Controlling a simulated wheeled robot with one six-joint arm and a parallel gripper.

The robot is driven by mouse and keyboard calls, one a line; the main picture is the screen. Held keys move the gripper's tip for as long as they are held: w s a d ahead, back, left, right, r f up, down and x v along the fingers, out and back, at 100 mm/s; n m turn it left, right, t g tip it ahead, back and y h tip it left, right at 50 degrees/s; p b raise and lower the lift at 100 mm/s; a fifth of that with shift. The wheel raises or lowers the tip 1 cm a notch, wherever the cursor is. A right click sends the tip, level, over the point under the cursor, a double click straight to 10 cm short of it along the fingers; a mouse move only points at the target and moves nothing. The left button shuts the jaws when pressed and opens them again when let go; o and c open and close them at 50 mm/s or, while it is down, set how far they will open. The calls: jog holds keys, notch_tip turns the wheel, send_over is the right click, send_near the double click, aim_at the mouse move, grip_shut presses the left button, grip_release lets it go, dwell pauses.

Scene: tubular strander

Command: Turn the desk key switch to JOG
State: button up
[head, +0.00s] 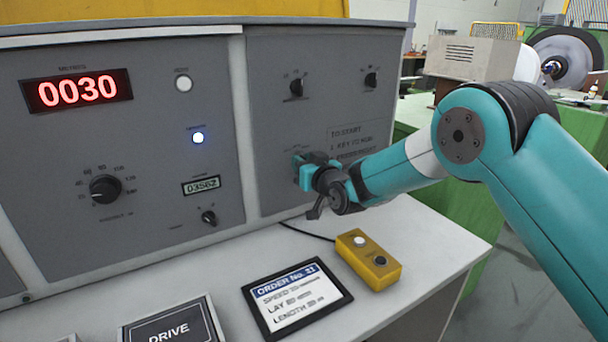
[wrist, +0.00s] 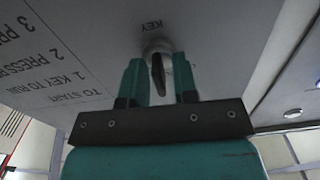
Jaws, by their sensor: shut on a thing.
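The desk key switch (wrist: 158,72) is on the grey panel under an upside-down KEY label in the wrist view. It has a round light collar and a dark, narrow key that stands nearly upright in the picture. My gripper (wrist: 160,82) has one teal finger on each side of the key and is shut on it. In the head view my gripper (head: 301,172) reaches the right-hand panel from the right and hides the key. The position marks around the switch are too small or hidden to read, so I cannot tell its setting.
Start instructions (head: 358,140) are printed beside the gripper. Two dark knobs (head: 296,87) sit higher on this panel. Below, on the white desk ledge, are a yellow two-button box (head: 352,262), an order display (head: 290,318) and a DRIVE plate (head: 172,328).

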jog(key=shift+n+b, duration=0.3)
jog(key=o, duration=0.6)
jog(key=b+v, duration=0.6)
jog(key=v, duration=1.1)
jog(key=shift+s+d, duration=0.15)
jog(key=shift+d, duration=0.05)
